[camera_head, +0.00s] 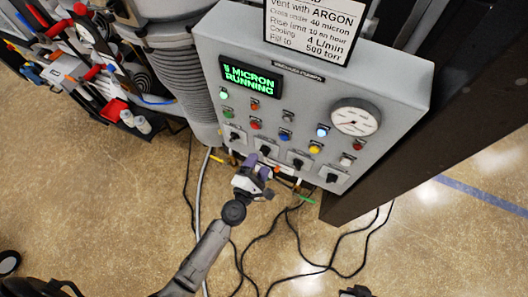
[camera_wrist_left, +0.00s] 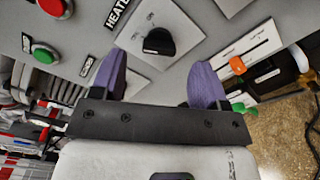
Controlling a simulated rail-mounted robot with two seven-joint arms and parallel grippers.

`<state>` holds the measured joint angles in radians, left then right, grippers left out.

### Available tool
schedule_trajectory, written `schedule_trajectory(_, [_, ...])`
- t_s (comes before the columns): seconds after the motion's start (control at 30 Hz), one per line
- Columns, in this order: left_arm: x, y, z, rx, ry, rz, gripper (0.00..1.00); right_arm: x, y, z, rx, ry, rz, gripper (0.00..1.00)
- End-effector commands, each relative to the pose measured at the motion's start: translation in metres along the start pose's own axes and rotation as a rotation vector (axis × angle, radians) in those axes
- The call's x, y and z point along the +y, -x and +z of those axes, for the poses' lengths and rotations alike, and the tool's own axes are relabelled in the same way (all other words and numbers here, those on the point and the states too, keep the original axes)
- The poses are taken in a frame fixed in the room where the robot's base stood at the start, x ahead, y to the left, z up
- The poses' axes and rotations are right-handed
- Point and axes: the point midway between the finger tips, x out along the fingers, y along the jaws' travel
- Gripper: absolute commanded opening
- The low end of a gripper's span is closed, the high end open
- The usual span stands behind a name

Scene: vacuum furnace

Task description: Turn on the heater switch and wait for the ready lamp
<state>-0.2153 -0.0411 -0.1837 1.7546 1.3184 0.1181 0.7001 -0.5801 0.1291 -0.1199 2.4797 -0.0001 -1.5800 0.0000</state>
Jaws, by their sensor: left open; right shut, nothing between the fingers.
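The heater switch (camera_wrist_left: 158,41) is a black rotary knob on a pale square plate in the left wrist view, beside a label reading HEATER. My left gripper (camera_wrist_left: 155,78) is open, its two purple fingers on either side of the knob's line and apart from it. In the head view the left gripper (camera_head: 258,168) is at the panel's lower edge, in front of the knob row. Several lamps and buttons show on the panel; their labels are too small to tell which is the ready lamp. A dark part of my right gripper (camera_head: 354,291) shows at the bottom edge, shut and empty.
The grey control panel (camera_head: 300,85) carries a green display (camera_head: 251,77) reading "MICRON RUNNING" and a round gauge (camera_head: 355,118). A lamp (camera_head: 322,130) glows bluish white. Black cables (camera_head: 262,238) lie on the floor. A tool rack (camera_head: 85,65) stands at the left.

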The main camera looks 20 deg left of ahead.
Motion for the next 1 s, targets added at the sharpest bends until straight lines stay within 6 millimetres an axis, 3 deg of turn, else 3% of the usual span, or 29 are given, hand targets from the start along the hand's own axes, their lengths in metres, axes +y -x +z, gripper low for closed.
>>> schedule_trajectory(0.1, [0.001,-0.019,0.001,-0.001,-0.001,0.001,0.68,0.0,0.002,-0.001,0.0,0.0,0.0,0.0])
schedule_trajectory(0.3, [0.0,-0.038,0.0,-0.001,-0.001,0.0,0.68,-0.001,0.003,-0.001,0.001,-0.003,-0.002,0.0])
schedule_trajectory(0.77, [0.0,-0.046,0.0,0.0,-0.001,0.0,0.68,-0.004,0.003,-0.002,0.002,-0.012,-0.009,0.0])
schedule_trajectory(1.0, [0.0,-0.046,0.0,0.0,-0.001,-0.001,0.48,-0.003,0.003,-0.002,0.002,-0.011,-0.009,0.0])
